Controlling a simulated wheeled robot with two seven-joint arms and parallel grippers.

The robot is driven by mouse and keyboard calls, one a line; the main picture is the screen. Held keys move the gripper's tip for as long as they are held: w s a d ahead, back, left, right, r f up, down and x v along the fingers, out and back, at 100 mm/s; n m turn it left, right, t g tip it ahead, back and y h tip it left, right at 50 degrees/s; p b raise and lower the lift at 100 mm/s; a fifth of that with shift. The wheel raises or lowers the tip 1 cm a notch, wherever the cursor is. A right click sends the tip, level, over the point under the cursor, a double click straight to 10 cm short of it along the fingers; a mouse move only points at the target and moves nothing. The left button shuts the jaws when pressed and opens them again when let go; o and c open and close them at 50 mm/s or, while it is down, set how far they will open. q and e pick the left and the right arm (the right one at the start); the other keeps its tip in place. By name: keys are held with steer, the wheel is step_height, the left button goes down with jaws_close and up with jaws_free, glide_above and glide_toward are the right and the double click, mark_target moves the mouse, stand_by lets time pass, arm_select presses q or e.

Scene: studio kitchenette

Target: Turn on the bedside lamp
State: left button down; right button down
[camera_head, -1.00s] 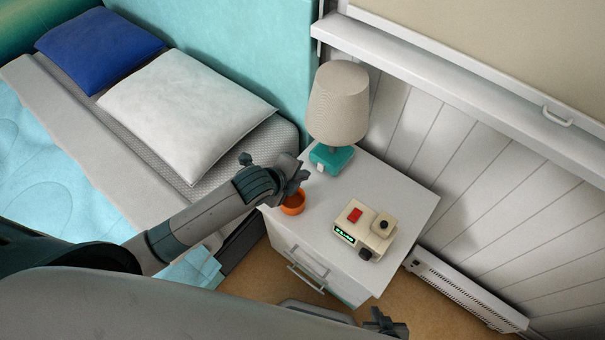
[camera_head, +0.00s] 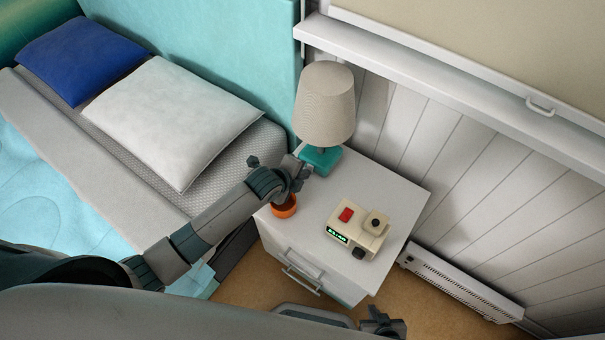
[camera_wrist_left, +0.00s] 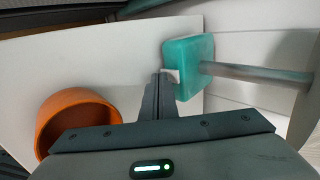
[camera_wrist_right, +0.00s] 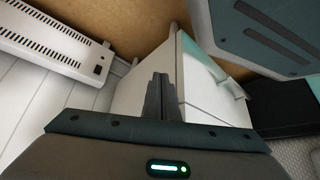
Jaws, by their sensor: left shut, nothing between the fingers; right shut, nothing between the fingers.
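The bedside lamp has a beige shade (camera_head: 325,105) and a teal base (camera_head: 321,161) at the back of the white nightstand (camera_head: 385,185). The shade shows no glow. My left gripper (camera_head: 301,172) is shut and empty, close to the left side of the base. In the left wrist view the teal base (camera_wrist_left: 198,55) has a small white switch (camera_wrist_left: 172,75), and the shut fingertips (camera_wrist_left: 162,76) are right at it. I cannot tell whether they touch. My right gripper (camera_head: 382,325) is shut and empty, low in front of the nightstand. The right wrist view shows its closed fingers (camera_wrist_right: 160,82).
An orange pot (camera_head: 284,207) stands close below my left gripper. A cream clock device (camera_head: 357,230) with a red button sits at the nightstand's front right. The bed with a white pillow (camera_head: 185,120) is at left. A heater (camera_head: 460,280) runs along the wall.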

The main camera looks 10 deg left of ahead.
arm_select(q)
steer(key=shift+w+f, duration=0.1)
stand_by(0.3)
steer(key=shift+p, duration=0.35)
steer(key=shift+r+p, duration=0.85)
